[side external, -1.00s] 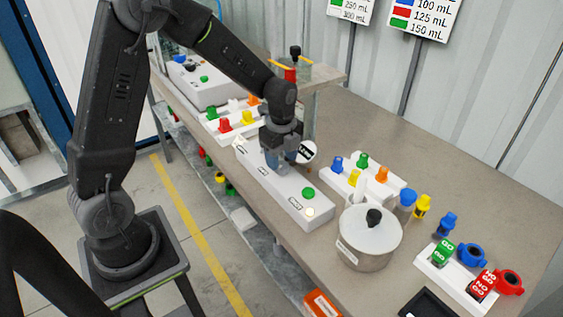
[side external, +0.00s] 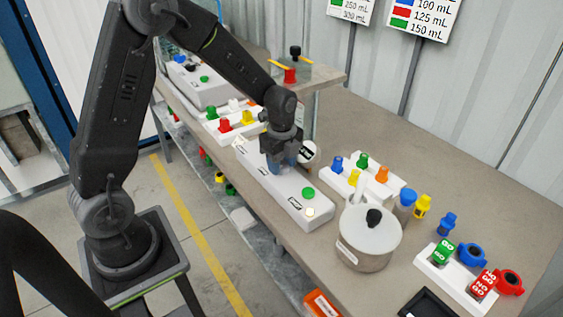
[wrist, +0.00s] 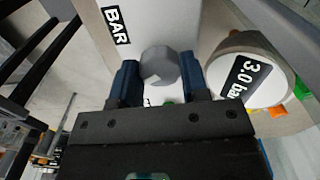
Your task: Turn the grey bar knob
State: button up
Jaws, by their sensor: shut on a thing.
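The grey bar knob (wrist: 160,65) is a faceted grey knob on a white panel box, next to a black "BAR" label (wrist: 115,25) in the wrist view. My gripper (wrist: 159,78) has its two blue fingers on either side of the knob and is shut on it. In the side external view my gripper (side external: 284,158) points down at the far half of the white panel box (side external: 285,194) and hides the knob. A round white gauge (wrist: 249,77) reading "3.0 bar" stands just right of the fingers; it also shows in the side external view (side external: 309,152).
The panel's near end carries a green button (side external: 308,193) and a pale button (side external: 310,212). A lidded pot (side external: 370,235) stands to its right. Racks with coloured knobs (side external: 360,175) lie behind. A raised shelf (side external: 320,80) stands at the far end.

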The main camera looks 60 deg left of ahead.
jog(key=n, duration=0.7)
jog(key=shift+n, duration=0.3)
jog(key=n, duration=0.3)
jog(key=shift+n, duration=0.3)
jog(key=n, duration=0.4)
jog(key=shift+r, duration=0.1)
jog(key=n, duration=0.7)
jog(key=shift+n, duration=0.4)
jog(key=n, duration=0.6)
jog(key=shift+n, duration=0.3)
